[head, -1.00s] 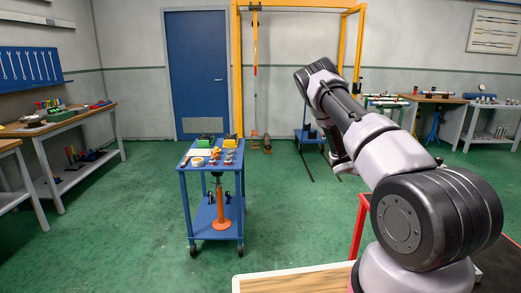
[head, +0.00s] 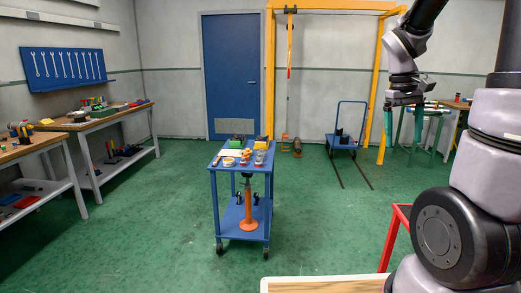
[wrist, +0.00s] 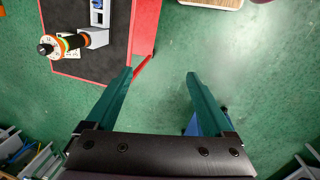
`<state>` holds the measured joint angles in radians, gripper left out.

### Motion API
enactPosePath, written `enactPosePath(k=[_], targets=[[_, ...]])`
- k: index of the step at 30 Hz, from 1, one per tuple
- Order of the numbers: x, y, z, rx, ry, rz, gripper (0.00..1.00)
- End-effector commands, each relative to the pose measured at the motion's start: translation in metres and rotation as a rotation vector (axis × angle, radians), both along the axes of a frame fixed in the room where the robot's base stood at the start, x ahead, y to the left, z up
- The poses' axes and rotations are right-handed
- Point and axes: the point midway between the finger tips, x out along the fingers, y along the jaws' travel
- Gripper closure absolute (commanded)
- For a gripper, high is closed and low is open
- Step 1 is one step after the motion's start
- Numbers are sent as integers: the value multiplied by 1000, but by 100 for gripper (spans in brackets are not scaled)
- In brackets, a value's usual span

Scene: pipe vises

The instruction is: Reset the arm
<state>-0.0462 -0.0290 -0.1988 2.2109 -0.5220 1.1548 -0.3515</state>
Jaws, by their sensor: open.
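My gripper (head: 403,128) hangs fingers down at the upper right of the head view, over the open floor, with the arm bent above it. Its two teal fingers are apart and nothing is between them. In the wrist view my gripper (wrist: 159,76) is also open, with green floor below it.
A red-edged bench with a dark top (wrist: 82,62) shows in the wrist view, bearing a grey fixture with an orange-ringed cylindrical part (wrist: 68,43). A blue cart (head: 215,185) with small items stands mid-floor. Workbenches (head: 90,122) line the left. A yellow frame (head: 270,75) stands behind.

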Motion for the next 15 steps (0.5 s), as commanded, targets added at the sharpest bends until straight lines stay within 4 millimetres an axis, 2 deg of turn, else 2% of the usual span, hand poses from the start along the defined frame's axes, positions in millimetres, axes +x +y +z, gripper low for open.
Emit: enactPosePath(k=[1,3,9,15], targets=[[-9,13,15,37,-70,-27,14],[-19,31,32,88,-156,-66,14],[-54,79,74,237,-388,-176,14],[-88,115,101,368,-562,-264,14]])
